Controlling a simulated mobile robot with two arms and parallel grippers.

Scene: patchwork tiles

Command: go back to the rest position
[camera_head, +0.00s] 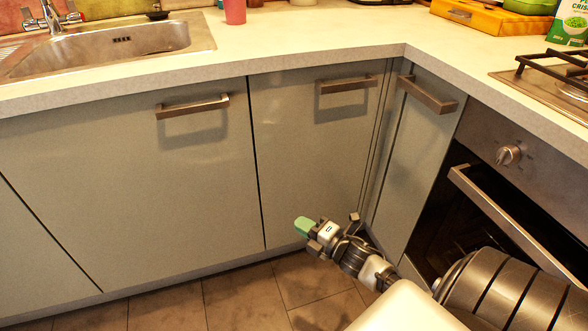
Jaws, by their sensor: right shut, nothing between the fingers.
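My right gripper (303,227) has pale green fingertips and is shut and empty. It hangs low in front of the closed cabinet doors, near the inner corner of the kitchen, with the tiled floor below it. My right arm comes in from the lower right. My left gripper is not in view.
A worktop (300,40) runs along the back and right, with a sink (110,45) at the left. An oven door handle (520,228) juts out close to my right arm. A red cup (235,11) and a wooden box (485,15) stand on the worktop. The floor (240,300) at lower left is clear.

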